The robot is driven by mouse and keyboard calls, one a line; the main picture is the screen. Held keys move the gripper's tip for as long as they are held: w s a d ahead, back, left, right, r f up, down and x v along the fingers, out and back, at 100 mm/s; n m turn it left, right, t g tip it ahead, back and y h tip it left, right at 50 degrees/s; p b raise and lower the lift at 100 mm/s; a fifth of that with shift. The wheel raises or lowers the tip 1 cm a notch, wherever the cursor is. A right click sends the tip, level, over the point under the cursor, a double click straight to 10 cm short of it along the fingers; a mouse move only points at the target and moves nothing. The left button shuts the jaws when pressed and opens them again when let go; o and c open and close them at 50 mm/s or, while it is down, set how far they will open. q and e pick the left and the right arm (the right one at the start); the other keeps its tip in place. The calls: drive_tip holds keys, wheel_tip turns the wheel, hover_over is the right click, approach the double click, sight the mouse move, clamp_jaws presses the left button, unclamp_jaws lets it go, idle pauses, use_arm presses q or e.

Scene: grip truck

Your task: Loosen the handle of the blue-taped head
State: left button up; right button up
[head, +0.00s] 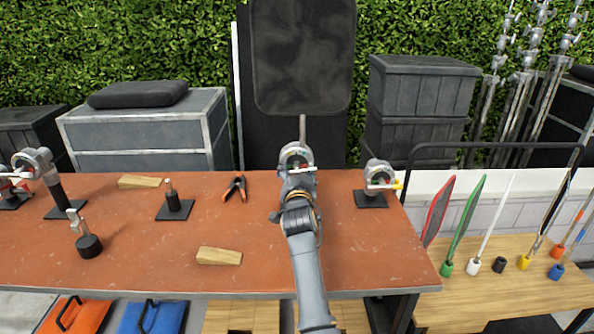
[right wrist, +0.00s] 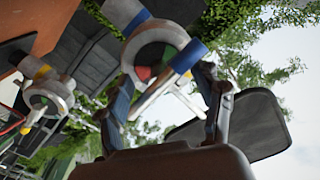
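The blue-taped head (head: 296,153), a grey round grip head, stands near the back middle of the table, its lower part hidden behind my right gripper (head: 298,184). In the right wrist view the head (right wrist: 153,50) shows a round face with coloured segments. Its handle (right wrist: 155,94), a bar with blue tape (right wrist: 188,56) near its upper end, crosses between the fingers. My right gripper (right wrist: 166,76) is open, one finger either side of the handle. I cannot tell whether either finger touches it. My left gripper is in neither view.
A yellow-taped head (head: 378,174) stands close on the right. Orange-handled clamp (head: 235,188), wooden wedges (head: 219,256) and a small stand (head: 174,206) lie left of my arm. More heads (head: 38,160) stand far left. A black panel (head: 302,55) rises behind.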

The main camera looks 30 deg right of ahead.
drive_tip(key=shift+s+r, duration=0.1)
drive_tip(key=shift+s, duration=0.05)
drive_tip(key=c, duration=1.1)
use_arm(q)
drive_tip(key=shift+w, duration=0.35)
use_arm(e)
clamp_jaws()
drive_tip(key=shift+r, duration=0.1)
